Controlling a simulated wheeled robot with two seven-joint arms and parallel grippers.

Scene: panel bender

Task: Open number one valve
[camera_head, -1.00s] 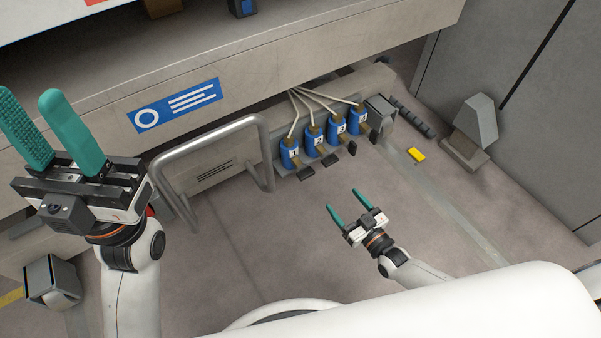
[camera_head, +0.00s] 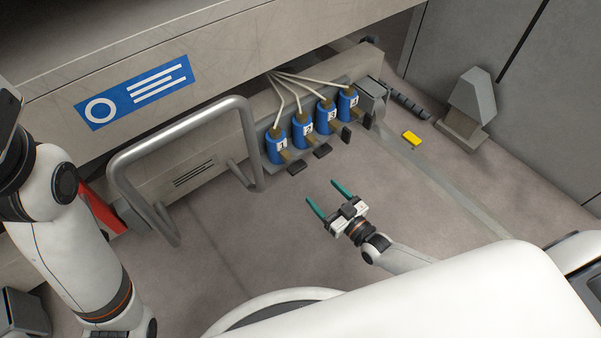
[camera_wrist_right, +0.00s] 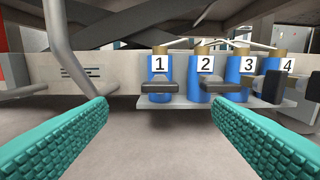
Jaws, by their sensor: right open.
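The number one valve is a blue cylinder (camera_head: 277,146) with a white "1" label, leftmost in a row of several blue valves low on the machine. It also shows in the right wrist view (camera_wrist_right: 160,87), between my fingers and ahead of them. Its dark handle (camera_head: 297,167) sticks out toward me; it also shows in the right wrist view (camera_wrist_right: 160,86). My right gripper (camera_head: 328,196) is open and empty, with teal fingers pointing at the valves, short of them and apart. My left gripper is out of view; only its arm shows at the left.
Valves two (camera_head: 303,130), three (camera_head: 327,117) and four (camera_head: 348,103) stand right of valve one, each with a dark handle. A grey tubular rail (camera_head: 180,137) stands left of the valves. A yellow block (camera_head: 411,138) lies on the floor. The floor before the valves is clear.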

